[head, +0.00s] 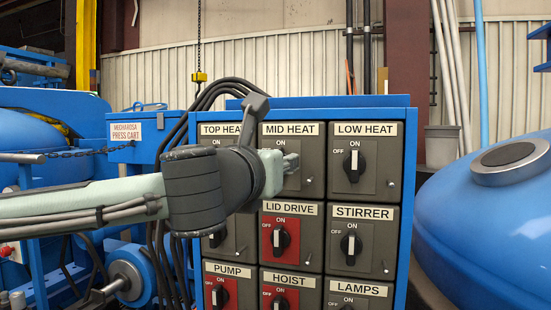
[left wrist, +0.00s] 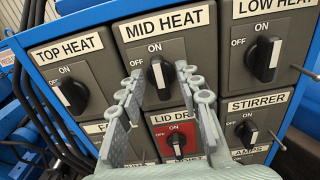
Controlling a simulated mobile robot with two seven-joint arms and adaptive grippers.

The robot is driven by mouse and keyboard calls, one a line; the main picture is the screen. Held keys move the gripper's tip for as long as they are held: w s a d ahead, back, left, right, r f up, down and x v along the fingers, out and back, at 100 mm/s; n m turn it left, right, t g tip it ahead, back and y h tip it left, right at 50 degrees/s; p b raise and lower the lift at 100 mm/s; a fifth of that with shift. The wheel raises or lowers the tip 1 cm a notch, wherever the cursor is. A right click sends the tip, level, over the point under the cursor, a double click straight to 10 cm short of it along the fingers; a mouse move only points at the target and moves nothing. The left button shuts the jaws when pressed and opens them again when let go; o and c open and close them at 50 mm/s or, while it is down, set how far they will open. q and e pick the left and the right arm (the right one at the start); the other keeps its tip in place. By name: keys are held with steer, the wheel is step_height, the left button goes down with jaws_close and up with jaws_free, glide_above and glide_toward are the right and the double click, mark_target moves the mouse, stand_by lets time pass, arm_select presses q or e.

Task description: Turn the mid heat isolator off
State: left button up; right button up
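The mid heat isolator (left wrist: 161,78) is a black rotary knob on a grey plate under the MID HEAT label. Its white mark points up to ON in the left wrist view. In the head view, my left arm hides most of its plate (head: 310,170) and the knob. My left gripper (left wrist: 158,74) is open, with one fingertip to each side of the knob; I cannot tell whether they touch it. In the head view, the left gripper (head: 291,162) is in front of the MID HEAT plate, seen from the side. My right gripper is not in view.
Neighbouring isolators sit close by on the blue-framed panel (head: 410,200): top heat (left wrist: 70,94), low heat (left wrist: 263,57), and the red lid drive (left wrist: 176,142) just below. A blue vessel (head: 500,220) stands at right. Black cables (head: 190,110) run left of the panel.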

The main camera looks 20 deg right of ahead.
arm_select(q)
steer(key=shift+w+d, duration=0.15)
steer(key=shift+w, duration=0.05)
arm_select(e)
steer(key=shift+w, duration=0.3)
arm_select(q)
steer(key=shift+c, duration=0.2)
steer(key=c, duration=0.7)
jaws_close()
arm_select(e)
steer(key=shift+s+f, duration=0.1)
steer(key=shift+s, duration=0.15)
